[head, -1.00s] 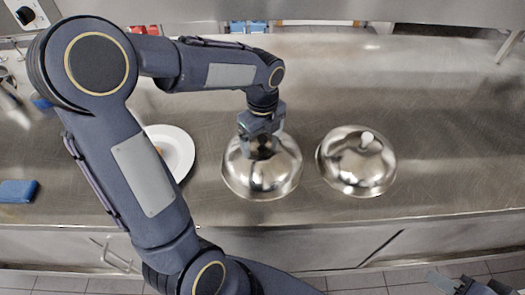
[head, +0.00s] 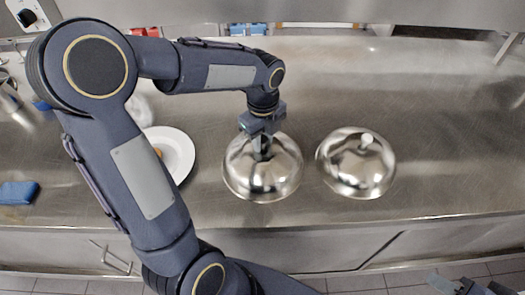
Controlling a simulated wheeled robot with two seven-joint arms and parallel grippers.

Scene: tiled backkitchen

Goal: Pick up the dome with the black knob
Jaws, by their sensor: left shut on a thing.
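A shiny steel dome (head: 262,183) stands on the steel counter in the middle of the head view. My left gripper (head: 262,152) points down over its top and is shut on its knob. The knob is mostly hidden by the fingers, so its colour is hard to tell. The dome looks upright, and I cannot see any gap under its rim. A second steel dome (head: 352,175) with a pale knob (head: 366,140) stands to the right, apart from the first. My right gripper (head: 452,284) shows only in part at the bottom right corner, away from both domes.
A white plate (head: 178,152) with a bit of food lies left of the domes, partly behind my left arm. A blue sponge (head: 18,192) lies at the far left. The counter (head: 450,140) is clear right of the domes. Its front edge runs below them.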

